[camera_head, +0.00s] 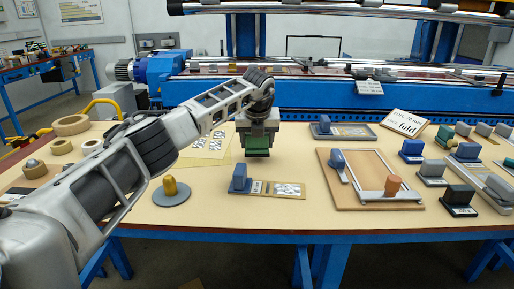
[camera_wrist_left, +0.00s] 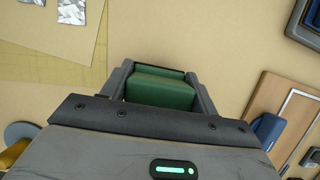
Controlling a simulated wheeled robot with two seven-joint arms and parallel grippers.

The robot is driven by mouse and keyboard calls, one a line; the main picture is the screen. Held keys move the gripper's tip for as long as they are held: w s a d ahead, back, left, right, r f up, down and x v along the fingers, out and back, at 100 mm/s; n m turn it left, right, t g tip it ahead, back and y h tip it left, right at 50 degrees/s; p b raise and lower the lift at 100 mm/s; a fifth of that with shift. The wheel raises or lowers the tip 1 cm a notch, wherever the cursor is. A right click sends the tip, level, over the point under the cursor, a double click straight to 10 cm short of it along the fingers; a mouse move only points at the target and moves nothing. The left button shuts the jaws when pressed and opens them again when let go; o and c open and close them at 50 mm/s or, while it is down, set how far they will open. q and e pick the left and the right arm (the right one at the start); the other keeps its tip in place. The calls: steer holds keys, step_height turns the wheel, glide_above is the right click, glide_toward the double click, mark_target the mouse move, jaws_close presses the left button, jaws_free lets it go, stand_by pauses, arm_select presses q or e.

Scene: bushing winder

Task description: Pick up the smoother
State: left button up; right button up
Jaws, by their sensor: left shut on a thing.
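My left gripper (camera_head: 257,132) is shut on a dark green block (camera_head: 257,144), which I take to be the smoother. It is over the middle of the table, behind the blue-handled piece on the tan board. In the left wrist view the green block (camera_wrist_left: 160,90) sits between both fingers, and the fingers (camera_wrist_left: 162,88) touch its sides. Its underside is hidden, so I cannot tell how far it is above the table. My right gripper is not in view.
The blue-framed table (camera_head: 290,220) has a tan board with a blue handle (camera_head: 240,178) in front, a grey disc with a yellow knob (camera_head: 170,188) to the left, and a wooden board with a frame (camera_head: 368,180) to the right. The winder (camera_head: 400,97) stands behind.

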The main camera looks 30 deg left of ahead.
arm_select(q)
steer(key=s+d+r+b, duration=0.3)
steer(key=s+d+r, duration=0.5)
steer(key=d+r, duration=0.3)
steer(key=shift+s+d, duration=0.15)
steer(key=shift+d, duration=0.05)
steer(key=shift+r, duration=0.1)
steer(key=shift+o, duration=0.8)
